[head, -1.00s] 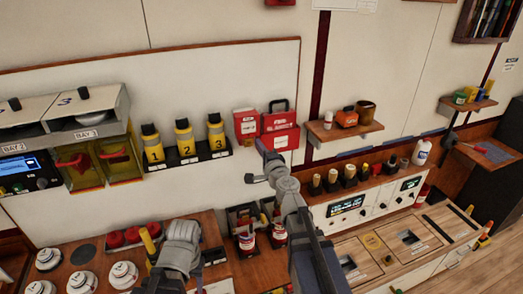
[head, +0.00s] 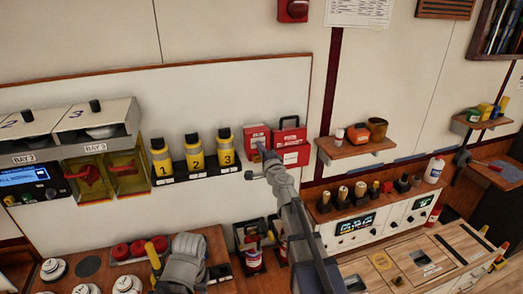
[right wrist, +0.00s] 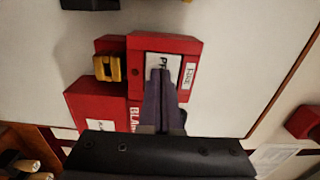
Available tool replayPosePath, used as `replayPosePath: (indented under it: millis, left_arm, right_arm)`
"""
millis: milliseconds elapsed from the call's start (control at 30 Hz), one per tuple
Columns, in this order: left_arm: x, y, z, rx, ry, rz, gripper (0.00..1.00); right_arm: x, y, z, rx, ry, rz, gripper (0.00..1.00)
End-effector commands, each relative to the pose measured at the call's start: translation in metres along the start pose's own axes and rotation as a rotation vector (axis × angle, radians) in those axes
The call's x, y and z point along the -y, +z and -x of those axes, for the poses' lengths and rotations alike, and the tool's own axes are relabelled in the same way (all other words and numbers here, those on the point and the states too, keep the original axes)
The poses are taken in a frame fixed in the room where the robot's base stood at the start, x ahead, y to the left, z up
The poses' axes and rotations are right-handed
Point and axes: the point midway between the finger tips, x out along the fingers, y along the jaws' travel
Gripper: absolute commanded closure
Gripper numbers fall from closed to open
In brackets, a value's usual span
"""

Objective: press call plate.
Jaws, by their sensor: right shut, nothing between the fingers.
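The call plate is a white plate (right wrist: 156,61) lettered "PR…" in a red box (right wrist: 194,47) with a small white side label. In the head view this red box (head: 256,135) is on the white wall panel, right of the numbered yellow bottles. My right gripper (right wrist: 160,73) is shut and empty. Its tips are in front of the plate's lower part and hide some of it; I cannot tell whether they touch. In the head view the right gripper (head: 262,147) is at the box's lower edge. My left gripper is not in view.
A red fire-blanket box (head: 290,148) with a dark handle is close on the right. Yellow bottles (head: 194,153) stand in a dark rack to the left. A wooden shelf (head: 355,149) juts out further right. Bare white panel lies below the box.

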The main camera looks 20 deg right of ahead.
Motion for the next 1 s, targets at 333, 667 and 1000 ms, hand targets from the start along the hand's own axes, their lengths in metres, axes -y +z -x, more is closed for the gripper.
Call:
replayPosePath:
  millis: [333, 667, 1000]
  left_arm:
    - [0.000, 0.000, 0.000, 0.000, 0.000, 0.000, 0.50]
    - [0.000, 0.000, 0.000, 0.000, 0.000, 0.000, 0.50]
    - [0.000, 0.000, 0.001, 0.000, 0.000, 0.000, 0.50]
  right_arm:
    - [0.000, 0.000, -0.010, 0.000, 0.000, 0.000, 1.00]
    - [0.001, 0.000, 0.008, 0.000, -0.001, 0.000, 1.00]
    - [0.001, 0.000, 0.075, 0.001, -0.002, 0.000, 1.00]
